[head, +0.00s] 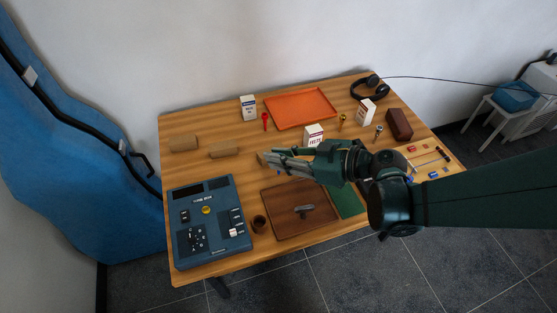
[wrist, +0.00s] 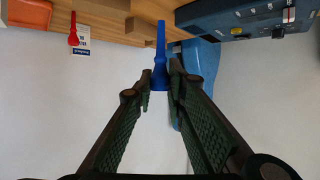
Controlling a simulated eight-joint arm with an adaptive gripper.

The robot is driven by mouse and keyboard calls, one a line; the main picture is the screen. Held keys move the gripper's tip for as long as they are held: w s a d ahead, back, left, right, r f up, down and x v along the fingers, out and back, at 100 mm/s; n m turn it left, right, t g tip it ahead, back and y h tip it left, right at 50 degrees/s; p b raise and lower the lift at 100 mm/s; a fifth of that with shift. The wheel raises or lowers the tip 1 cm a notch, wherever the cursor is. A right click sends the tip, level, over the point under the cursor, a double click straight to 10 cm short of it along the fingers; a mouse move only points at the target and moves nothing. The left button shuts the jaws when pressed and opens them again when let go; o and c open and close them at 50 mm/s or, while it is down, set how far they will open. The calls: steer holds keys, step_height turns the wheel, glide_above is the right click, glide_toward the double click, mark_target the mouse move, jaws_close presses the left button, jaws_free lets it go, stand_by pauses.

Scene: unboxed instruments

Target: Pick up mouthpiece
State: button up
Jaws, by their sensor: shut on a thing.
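A blue mouthpiece (wrist: 161,52) is in the wrist view, its narrow end pointing up in the picture and its wide end between my fingertips. My gripper (wrist: 161,82) is shut on it. In the head view my gripper (head: 268,160) is over the middle of the table, and the held mouthpiece is hard to make out there. A red mouthpiece (head: 265,121) stands near the orange tray and also shows in the wrist view (wrist: 73,30). A gold mouthpiece (head: 343,119) and a silver one (head: 378,131) are right of the tray.
Bare wood lies at the left back.

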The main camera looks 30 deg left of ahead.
steer(key=shift+r, duration=0.45)
steer(key=shift+w, duration=0.1)
stand_by(0.4)
steer(key=w+a, duration=0.2)
steer(key=w, duration=1.1)
steer(key=w+a+p, duration=0.1)
steer(key=w+a, duration=0.2)
steer(key=w, duration=1)
steer(key=w+a+p, duration=0.1)
steer(key=w+a, duration=0.1)
steer(key=w, duration=1.2)
steer(key=shift+a, duration=0.3)
step_height(320, 180, down, 6)
steer(key=b, duration=0.1)
steer(key=shift+f, duration=0.1)
